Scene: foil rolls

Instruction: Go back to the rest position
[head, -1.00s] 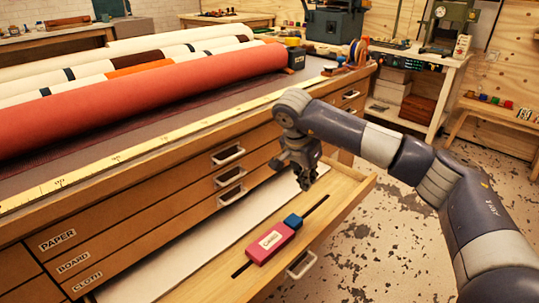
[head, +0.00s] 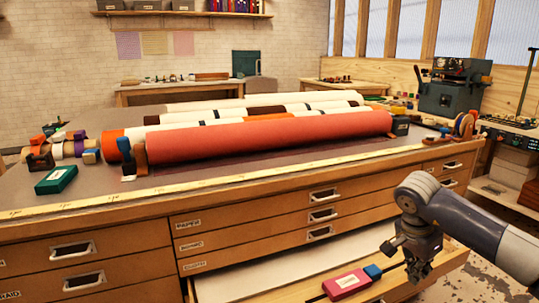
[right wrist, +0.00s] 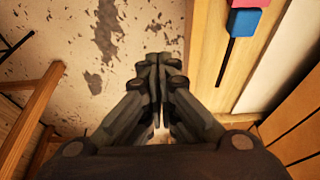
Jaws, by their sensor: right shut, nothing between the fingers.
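My right gripper (head: 418,266) points down beside the right end of the open bottom drawer (head: 240,288) in the head view. It is shut and empty. In the right wrist view its fingers (right wrist: 160,62) meet over the floor, next to the drawer's wooden front. A pink and blue block, pink part (head: 347,284) with a blue end (head: 373,272), lies on a dark strip along the drawer front, left of the gripper and apart from it. It also shows at the top of the right wrist view (right wrist: 250,20). My left gripper is not in view.
The bench (head: 90,220) carries several large rolls, the front one red (head: 270,135), a yellow tape along its edge, and a green box (head: 56,180) at left. A workbench with machines (head: 455,88) stands at back right. Speckled floor (right wrist: 60,80) lies beside the drawer.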

